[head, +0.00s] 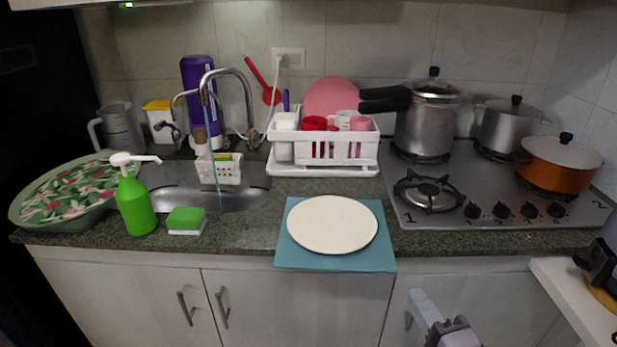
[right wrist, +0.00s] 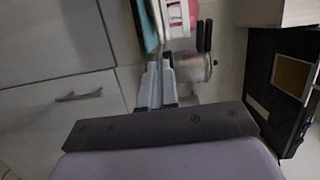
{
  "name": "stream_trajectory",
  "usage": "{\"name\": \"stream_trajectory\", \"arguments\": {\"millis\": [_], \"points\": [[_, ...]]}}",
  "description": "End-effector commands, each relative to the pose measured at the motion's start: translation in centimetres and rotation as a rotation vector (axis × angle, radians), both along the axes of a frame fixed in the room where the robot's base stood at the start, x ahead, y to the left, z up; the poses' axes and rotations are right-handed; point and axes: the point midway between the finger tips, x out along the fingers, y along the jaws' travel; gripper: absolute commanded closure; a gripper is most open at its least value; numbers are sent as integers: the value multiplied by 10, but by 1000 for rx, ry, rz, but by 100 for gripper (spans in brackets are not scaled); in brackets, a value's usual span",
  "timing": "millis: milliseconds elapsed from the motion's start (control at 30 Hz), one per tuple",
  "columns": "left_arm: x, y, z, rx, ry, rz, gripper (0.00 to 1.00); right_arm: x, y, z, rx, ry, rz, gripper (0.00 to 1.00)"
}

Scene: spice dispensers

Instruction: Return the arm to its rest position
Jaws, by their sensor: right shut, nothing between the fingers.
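My right gripper (head: 418,296) is low at the front of the counter, below its edge and in front of the white cabinet doors. It also shows in the right wrist view (right wrist: 158,66), where its two pale fingers lie together. It is shut and empty, apart from everything on the counter as far as I can tell. My left gripper is in neither view.
A white plate (head: 332,224) on a teal mat (head: 292,257) lies near the counter's front edge. A green soap bottle (head: 136,205) and sponge (head: 186,219) stand left. The stove (head: 455,218) holds several pots. A white shelf (head: 575,289) juts out right.

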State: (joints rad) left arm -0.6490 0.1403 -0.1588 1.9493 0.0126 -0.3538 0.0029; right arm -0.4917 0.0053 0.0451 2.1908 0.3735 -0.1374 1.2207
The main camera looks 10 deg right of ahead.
Motion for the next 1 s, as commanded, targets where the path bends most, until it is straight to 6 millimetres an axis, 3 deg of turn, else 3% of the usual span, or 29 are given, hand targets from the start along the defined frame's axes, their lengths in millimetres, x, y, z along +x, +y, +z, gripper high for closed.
{"name": "stream_trajectory", "arguments": {"millis": [167, 367, 600, 800, 1000], "points": [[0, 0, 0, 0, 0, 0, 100, -6, 10, -27, -179, 73, 38, 100], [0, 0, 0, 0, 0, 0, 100, -29, 32, -95, -679, 227, 192, 100], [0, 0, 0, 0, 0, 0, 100, -74, 52, -170, -1262, 329, 467, 100], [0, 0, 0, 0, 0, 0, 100, -100, 58, -201, -1522, 338, 622, 100], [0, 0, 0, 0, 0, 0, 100, -104, 59, -206, -1572, 336, 653, 100]]}}
